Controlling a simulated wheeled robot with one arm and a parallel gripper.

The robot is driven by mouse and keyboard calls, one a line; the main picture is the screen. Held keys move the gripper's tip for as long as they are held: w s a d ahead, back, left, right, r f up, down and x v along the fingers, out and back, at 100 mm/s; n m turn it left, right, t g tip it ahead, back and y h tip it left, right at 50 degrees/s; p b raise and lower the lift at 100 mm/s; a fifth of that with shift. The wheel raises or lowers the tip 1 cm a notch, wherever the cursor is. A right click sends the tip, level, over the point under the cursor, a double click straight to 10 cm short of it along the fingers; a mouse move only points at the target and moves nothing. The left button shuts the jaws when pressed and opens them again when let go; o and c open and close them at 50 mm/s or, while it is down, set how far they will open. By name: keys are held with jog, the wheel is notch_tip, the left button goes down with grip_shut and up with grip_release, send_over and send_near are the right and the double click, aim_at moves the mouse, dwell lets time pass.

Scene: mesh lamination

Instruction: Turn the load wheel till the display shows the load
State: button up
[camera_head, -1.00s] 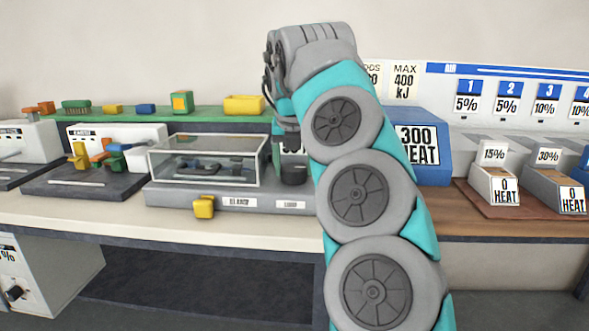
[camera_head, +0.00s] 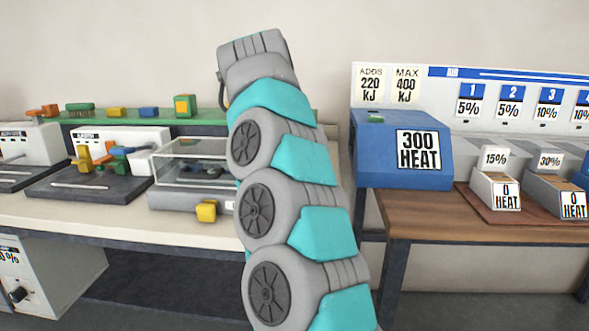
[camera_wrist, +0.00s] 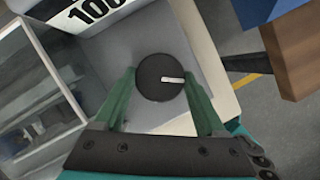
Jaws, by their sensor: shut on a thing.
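The load wheel (camera_wrist: 152,82) is a round black knob with a white pointer mark, seen in the wrist view. The mark points to the right. My gripper (camera_wrist: 161,76) has its two green fingers on either side of the wheel, closed on it. A white display (camera_wrist: 93,12) at the top left of the wrist view reads "100"; the rest of it is cut off by the frame's edge. In the head view my arm hides the wheel, the display and my gripper.
The machine's clear-walled case (camera_head: 190,163) stands left of my arm, with a yellow block (camera_head: 206,211) at its front. A blue box reading "300 HEAT" (camera_head: 375,158) stands on the brown table (camera_head: 420,212) to the right.

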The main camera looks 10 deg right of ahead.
jog(key=shift+m, duration=0.4)
dwell(0.4)
jog(key=o, duration=1.3)
jog(key=shift+r, duration=0.1)
